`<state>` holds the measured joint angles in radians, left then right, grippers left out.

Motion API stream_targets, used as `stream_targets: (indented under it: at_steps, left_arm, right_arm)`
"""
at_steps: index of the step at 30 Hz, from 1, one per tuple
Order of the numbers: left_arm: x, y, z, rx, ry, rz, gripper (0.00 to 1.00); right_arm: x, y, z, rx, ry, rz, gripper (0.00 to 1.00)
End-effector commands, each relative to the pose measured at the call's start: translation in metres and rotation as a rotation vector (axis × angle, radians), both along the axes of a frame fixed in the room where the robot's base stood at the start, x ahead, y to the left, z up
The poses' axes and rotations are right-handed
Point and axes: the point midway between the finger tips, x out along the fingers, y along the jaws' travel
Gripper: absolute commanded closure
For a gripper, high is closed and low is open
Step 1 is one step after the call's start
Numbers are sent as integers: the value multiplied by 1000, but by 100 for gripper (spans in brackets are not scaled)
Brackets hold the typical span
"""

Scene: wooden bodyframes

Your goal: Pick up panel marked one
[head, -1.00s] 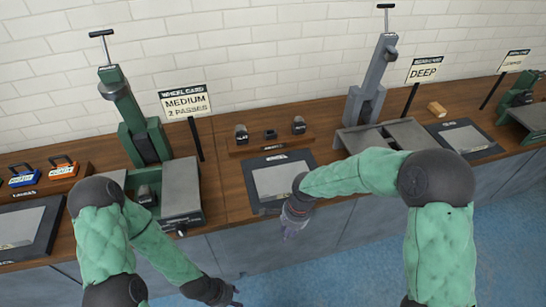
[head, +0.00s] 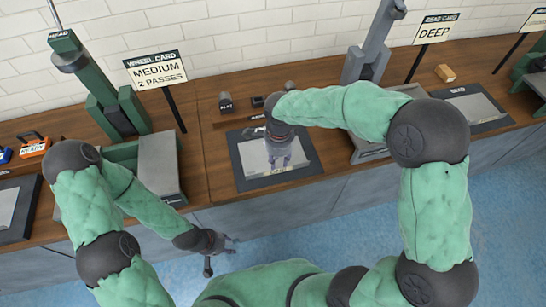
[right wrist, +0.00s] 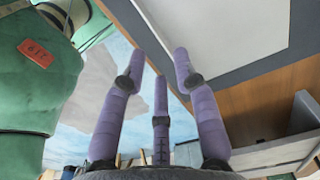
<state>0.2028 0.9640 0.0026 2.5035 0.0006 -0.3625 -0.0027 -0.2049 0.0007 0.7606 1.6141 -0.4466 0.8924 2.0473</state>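A pale flat panel (head: 251,163) lies on a dark mat (head: 244,181) at the middle of the bench. I cannot read a number on it, so I cannot tell if it is the panel marked one. My right gripper (head: 278,162) hangs over it, fingers downward, hiding part of it. In the right wrist view its purple fingers (right wrist: 161,68) are spread with nothing between them, and a pale surface (right wrist: 225,30) shows beyond. My left gripper (head: 224,255) is in front of the bench, low over the blue floor, its fingers apart and empty.
A green press (head: 110,105) with a "MEDIUM 2 PASSES" sign (head: 157,71) stands left of the mat. A grey press (head: 372,55) and a "DEEP" sign (head: 436,29) stand right. A small dark stamp (head: 226,102) sits behind the mat. A wooden block (head: 445,72) lies farther right.

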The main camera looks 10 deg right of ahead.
Motion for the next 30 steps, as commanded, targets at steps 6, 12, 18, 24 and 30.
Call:
stream_targets:
  at_steps: [6, 12, 18, 24, 30]
  left_arm:
    - [0, 0, -11, 0, -1, 0, 60]
    - [0, 0, -22, 0, -1, 0, 60]
    - [0, 0, -22, 0, -1, 0, 60]
    - [0, 0, -22, 0, -1, 0, 60]
    - [0, 0, -22, 0, -1, 0, 60]
  right_arm:
    - [3, -1, -21, 1, 0, 0, 70]
    - [4, -1, -48, 1, 1, 1, 70]
    - [5, -1, -51, 1, -1, 1, 70]
    - [4, -1, -51, 1, -1, 1, 100]
    - [5, -1, -50, 2, -4, 0, 100]
